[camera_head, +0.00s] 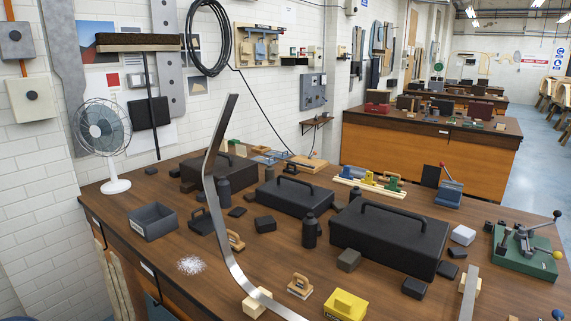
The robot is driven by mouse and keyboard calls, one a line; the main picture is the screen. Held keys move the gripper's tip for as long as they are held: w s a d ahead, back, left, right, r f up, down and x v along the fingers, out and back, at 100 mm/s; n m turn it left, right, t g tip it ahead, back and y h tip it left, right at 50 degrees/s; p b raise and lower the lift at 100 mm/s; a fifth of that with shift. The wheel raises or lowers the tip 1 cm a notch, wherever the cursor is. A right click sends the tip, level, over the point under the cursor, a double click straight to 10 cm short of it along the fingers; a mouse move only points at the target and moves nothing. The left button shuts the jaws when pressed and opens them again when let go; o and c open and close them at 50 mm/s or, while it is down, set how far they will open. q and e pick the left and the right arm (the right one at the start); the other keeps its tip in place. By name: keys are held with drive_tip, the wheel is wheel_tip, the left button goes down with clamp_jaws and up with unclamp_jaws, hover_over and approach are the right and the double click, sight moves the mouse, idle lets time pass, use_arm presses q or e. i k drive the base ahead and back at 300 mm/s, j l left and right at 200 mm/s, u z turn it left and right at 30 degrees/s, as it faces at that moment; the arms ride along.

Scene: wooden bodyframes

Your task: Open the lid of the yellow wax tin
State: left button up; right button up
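A yellow box-shaped object (346,304), which looks like the wax tin, sits at the front edge of the wooden workbench (290,262), at the bottom middle of the head view. A raised yellow part shows on its top. Its top looks closed, but it is too small to tell where the lid meets the body. The picture's bottom edge lies close to its front. Neither my left nor my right gripper can be made out in this view.
A tall bent metal strip (215,190) rises left of the tin from a pale wooden block (256,303). Large black cases (388,240) fill the middle. A green-based device (527,250) stands right.

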sight(344, 305)
drive_tip(key=i+j+z, duration=0.1)
drive_tip(key=j+z, duration=0.3)
drive_tip(key=i+j+z, duration=0.1)
drive_tip(key=j+z, duration=0.75)
